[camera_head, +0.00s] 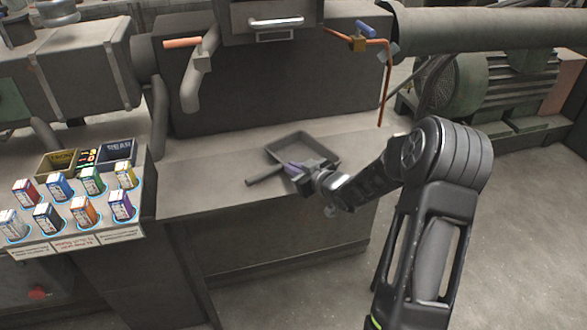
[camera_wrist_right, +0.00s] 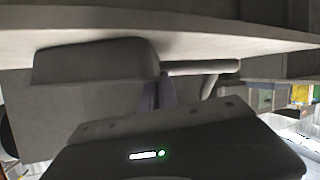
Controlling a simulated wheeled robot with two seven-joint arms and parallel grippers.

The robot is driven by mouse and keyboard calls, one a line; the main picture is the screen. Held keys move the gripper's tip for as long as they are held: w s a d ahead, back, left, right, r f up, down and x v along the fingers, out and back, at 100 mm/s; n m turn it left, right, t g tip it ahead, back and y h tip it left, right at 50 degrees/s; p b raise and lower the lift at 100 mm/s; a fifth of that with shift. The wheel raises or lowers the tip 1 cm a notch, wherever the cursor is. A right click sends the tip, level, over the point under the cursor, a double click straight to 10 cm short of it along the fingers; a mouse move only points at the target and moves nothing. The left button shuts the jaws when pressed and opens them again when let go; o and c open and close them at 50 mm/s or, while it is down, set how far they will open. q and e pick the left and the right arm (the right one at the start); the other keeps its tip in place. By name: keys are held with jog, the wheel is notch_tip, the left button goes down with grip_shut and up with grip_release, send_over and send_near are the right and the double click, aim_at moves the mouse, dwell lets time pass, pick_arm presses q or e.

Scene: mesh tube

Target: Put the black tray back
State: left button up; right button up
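The black tray (camera_head: 322,145) is a shallow dark rectangular pan with a bar handle (camera_head: 265,174) pointing to the lower left. It is at the grey ledge in front of the machine, upright and open side up. My right gripper (camera_head: 292,168) is at the tray's near side, beside the base of the handle. In the right wrist view, its purple fingers (camera_wrist_right: 158,92) are close together at the tray's edge (camera_wrist_right: 95,62), where the handle (camera_wrist_right: 200,67) begins. They look shut on it, though the contact is partly hidden. My left gripper is out of view.
The grey machine (camera_head: 255,85) stands behind the ledge (camera_head: 215,195), which is clear on both sides. A copper pipe with a blue valve (camera_head: 362,40) is at the right. Several coloured boxes (camera_head: 85,215) and two open bins (camera_head: 60,163) stand at the left.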

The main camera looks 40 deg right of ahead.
jog(key=o, duration=0.4)
jog(key=shift+o, duration=0.2)
jog(key=shift+r, duration=0.15)
jog(key=v, duration=1.2)
